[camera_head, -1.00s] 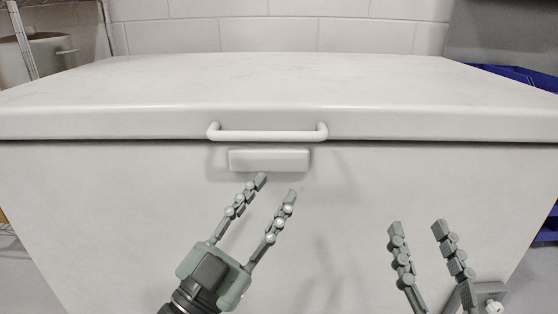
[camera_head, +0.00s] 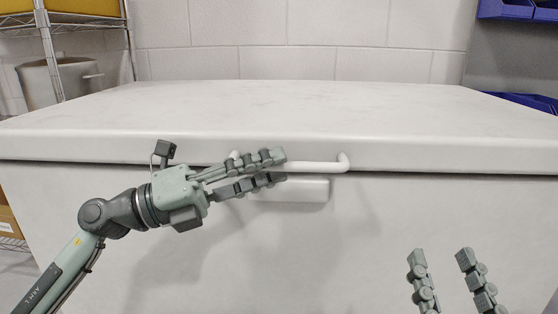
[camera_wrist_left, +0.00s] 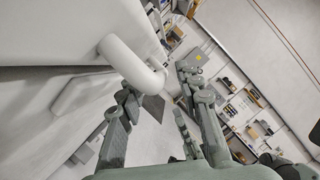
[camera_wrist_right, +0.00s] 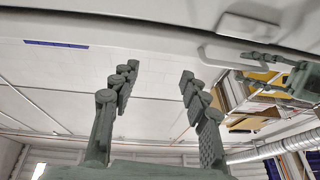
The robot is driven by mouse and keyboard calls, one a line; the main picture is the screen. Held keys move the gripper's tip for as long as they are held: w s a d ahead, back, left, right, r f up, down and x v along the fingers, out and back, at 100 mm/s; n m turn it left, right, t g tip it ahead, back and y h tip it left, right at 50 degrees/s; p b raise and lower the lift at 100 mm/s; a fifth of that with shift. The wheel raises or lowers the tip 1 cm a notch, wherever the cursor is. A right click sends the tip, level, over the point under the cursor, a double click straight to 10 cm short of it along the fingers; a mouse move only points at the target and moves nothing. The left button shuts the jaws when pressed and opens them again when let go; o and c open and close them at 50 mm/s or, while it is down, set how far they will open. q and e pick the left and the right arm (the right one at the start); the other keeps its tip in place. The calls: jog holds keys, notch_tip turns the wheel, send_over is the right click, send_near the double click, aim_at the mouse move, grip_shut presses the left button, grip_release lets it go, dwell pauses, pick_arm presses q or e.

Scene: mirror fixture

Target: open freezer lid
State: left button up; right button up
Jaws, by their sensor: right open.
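The freezer's white lid (camera_head: 320,115) lies shut on the white body (camera_head: 345,240), with a dark seam between them. A white bar handle (camera_head: 318,167) sits at the lid's front edge. My left gripper (camera_head: 284,166) is turned sideways at the handle's left half, fingers pointing right and covering part of it. In the left wrist view the handle (camera_wrist_left: 122,58) ends near the spread fingers (camera_wrist_left: 160,80); I cannot tell whether they touch it. My right gripper (camera_head: 440,255) is open and empty, low in front of the body; its fingers (camera_wrist_right: 158,80) are apart in its wrist view.
A pale raised plate (camera_head: 305,190) is on the body below the handle. A wire shelf (camera_head: 60,30) stands at the back left, and blue bins (camera_head: 515,10) are at the right. A white brick wall (camera_head: 300,45) is behind the lid. The lid top is clear.

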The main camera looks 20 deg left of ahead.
pick_arm(q)
jog(key=shift+x, duration=1)
jog(key=shift+c, duration=0.4)
grip_shut()
